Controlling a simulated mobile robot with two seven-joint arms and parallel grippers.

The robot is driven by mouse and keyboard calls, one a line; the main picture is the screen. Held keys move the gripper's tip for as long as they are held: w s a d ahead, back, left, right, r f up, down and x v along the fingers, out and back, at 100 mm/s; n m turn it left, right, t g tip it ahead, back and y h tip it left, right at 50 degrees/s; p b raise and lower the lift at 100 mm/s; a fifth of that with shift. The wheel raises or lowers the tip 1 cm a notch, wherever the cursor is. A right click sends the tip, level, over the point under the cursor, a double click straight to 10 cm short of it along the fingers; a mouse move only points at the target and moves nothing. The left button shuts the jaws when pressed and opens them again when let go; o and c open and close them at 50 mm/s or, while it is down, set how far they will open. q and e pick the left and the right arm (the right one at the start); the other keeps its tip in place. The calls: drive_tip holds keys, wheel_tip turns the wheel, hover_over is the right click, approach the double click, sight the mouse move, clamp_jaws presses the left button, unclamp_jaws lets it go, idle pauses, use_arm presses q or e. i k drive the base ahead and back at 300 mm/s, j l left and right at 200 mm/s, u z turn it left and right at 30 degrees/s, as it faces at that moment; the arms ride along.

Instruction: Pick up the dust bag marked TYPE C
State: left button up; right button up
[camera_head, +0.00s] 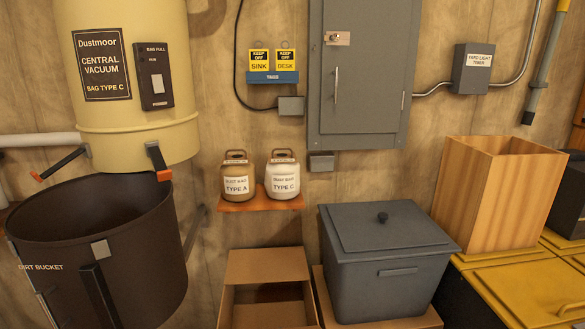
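The dust bag marked TYPE C (283,176) is white with a brown top and a handle loop. It stands upright on the right side of a small orange-brown wall shelf (262,201). A tan dust bag marked TYPE A (237,179) stands just left of it on the same shelf. Both labels face me. Neither of my grippers shows in the head view.
A cream central vacuum (130,120) hangs above a dark dirt bucket (95,230) at left. Below the shelf is an open cardboard box (267,265). A grey lidded bin (383,270) stands to its right. A grey cabinet (362,70) is above. The space before the shelf looks clear.

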sight(283, 173)
drive_tip(key=i+l+u, duration=0.1)
drive_tip(key=i+l, duration=0.45)
drive_tip(key=i+l+u, duration=0.1)
drive_tip(key=i+l, duration=0.45)
drive_tip(key=l, duration=0.15)
drive_tip(key=i+l+u, duration=0.1)
drive_tip(key=i+l, duration=0.4)
drive_tip(key=l, duration=0.2)
